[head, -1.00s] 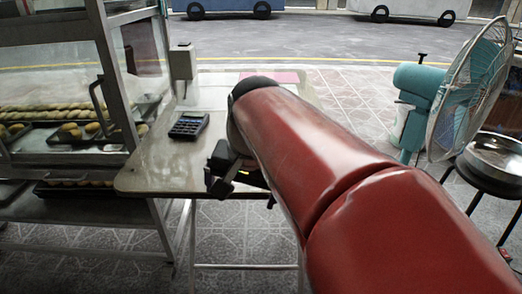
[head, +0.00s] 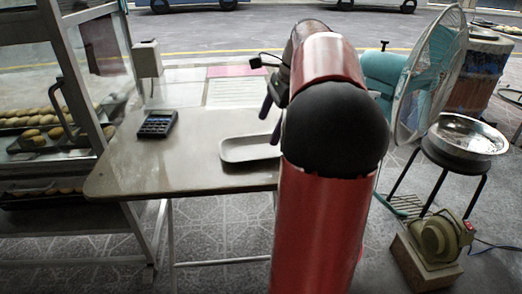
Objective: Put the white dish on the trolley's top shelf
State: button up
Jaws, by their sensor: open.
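The white dish (head: 238,152) is a shallow tray lying on the table (head: 130,182), near its front right part. Its right end is hidden behind my red arm. My gripper (head: 270,118) shows partly at the left side of the arm, with dark purple fingers pointing down above the dish's far side. It is open and holds nothing that I can see. I cannot tell whether the fingers touch the dish. I see nothing that is clearly the trolley; a glass-sided rack (head: 65,55) with trays of bread stands at the left.
A calculator (head: 157,124) and a white box on a stand (head: 147,58) are on the table's left, with papers (head: 240,90) at the back. A teal fan (head: 425,75), a stool with a metal basin (head: 465,135) and a blower (head: 440,238) stand at the right.

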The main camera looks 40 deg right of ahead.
aim_at(260, 151)
jog(key=x, duration=0.5)
jog(key=shift+s+d+f+b, duration=0.2)
jog(key=shift+f+b, duration=0.05)
jog(key=shift+b, duration=0.1)
jog(key=shift+c, duration=0.3)
jog(key=c, duration=0.8)
